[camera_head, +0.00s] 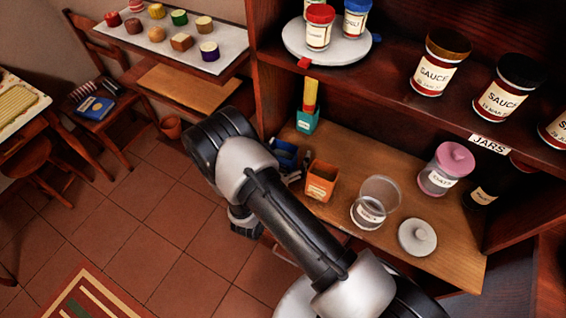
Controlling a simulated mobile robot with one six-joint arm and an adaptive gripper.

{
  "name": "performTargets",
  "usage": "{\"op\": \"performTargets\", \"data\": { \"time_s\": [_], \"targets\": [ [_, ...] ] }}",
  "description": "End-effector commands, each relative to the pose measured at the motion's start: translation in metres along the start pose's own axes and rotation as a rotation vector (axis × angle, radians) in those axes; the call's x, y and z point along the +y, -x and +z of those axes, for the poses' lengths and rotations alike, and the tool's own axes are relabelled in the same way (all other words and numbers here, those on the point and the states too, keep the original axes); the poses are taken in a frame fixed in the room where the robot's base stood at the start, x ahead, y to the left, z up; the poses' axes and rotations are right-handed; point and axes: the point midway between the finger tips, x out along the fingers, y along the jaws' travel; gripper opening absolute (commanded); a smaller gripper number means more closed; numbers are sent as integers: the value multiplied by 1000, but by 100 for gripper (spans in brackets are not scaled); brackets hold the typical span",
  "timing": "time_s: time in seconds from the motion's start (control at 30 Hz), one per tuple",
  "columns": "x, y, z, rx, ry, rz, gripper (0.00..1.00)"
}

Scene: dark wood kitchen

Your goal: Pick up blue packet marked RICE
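A blue packet (284,152) stands on the lower wooden shelf, just right of my arm. My arm covers part of it, and no lettering on it can be read from here. My arm crosses the middle of the view, and its wrist hangs behind the forearm. My gripper (292,178) is mostly hidden by the arm; only small grey and dark parts show close to the packet's lower right. I cannot tell whether the fingers touch the packet or how far apart they are.
An orange packet (321,181) stands right of the blue one, and a teal box (307,120) stands behind. An open glass jar (371,205), a loose lid (417,237) and a pink-lidded jar (444,172) are farther right. An upper shelf (385,85) with sauce jars overhangs.

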Motion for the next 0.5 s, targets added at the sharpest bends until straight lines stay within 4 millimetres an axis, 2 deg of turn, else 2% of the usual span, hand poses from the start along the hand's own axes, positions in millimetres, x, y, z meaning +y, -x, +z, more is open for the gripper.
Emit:
{"op": "performTargets", "data": {
  "time_s": [0.07, 0.5],
  "targets": [
    [0, 0, 0, 0, 0, 0, 81],
    [0, 0, 0, 0, 0, 0, 52]
  ]
}}
